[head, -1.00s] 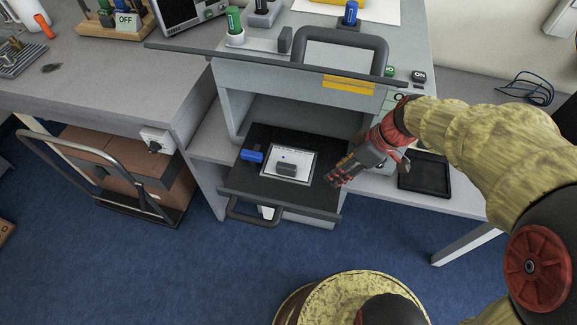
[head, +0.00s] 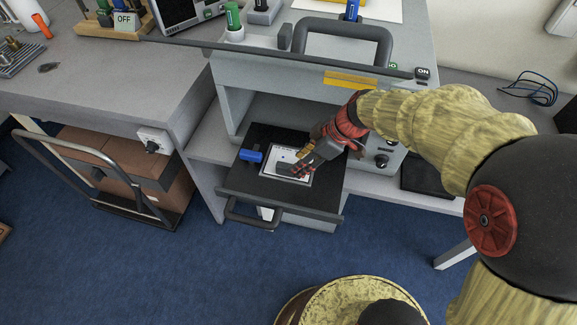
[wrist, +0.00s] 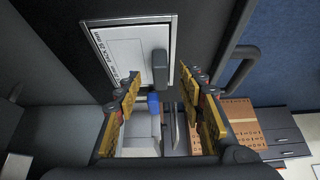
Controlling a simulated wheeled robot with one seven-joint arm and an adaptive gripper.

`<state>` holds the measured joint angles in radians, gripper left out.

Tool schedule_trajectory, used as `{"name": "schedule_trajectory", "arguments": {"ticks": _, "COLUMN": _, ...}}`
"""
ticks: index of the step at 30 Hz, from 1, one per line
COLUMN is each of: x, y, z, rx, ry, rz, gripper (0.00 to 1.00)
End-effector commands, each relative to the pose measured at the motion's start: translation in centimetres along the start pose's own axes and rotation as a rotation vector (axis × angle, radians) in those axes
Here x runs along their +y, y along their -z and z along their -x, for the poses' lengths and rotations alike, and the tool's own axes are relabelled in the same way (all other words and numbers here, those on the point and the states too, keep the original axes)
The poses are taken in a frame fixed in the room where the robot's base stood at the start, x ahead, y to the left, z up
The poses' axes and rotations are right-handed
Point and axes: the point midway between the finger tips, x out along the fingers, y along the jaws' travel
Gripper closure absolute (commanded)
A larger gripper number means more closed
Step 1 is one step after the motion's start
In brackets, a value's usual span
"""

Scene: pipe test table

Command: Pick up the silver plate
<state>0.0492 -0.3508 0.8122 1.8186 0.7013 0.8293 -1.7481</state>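The silver plate (head: 269,168) lies on a black pull-out drawer tray (head: 238,180). It is a white-faced panel with a silver rim and a dark grey block handle on it. In the wrist view the plate (wrist: 125,48) shows printed text, and its handle (wrist: 160,68) stands up near its right edge. My gripper (head: 296,170) is over the plate near the handle in the head view. In the wrist view my gripper (wrist: 160,95) has its yellow-padded fingers wide apart with nothing between them. The handle appears beyond the fingertips, and the fingers do not visibly grip it.
The raised grey machine lid with a bar handle (head: 345,35) is behind my arm. A black tray (head: 425,178) lies at right. A cart with boxes (head: 125,165) stands left on blue floor.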

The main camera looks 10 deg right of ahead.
Motion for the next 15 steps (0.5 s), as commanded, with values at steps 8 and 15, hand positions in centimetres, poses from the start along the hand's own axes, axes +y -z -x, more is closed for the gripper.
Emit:
{"name": "schedule_trajectory", "arguments": {"ticks": 8, "x": 0.0, "y": 1.3, "z": -0.8, "rx": 0.000, "ry": 0.000, "rz": 0.002, "gripper": 0.61}}
{"name": "schedule_trajectory", "arguments": {"ticks": 15, "x": 0.0, "y": 1.4, "z": -4.4, "rx": 0.000, "ry": 0.001, "rz": 0.002, "gripper": 0.61}}
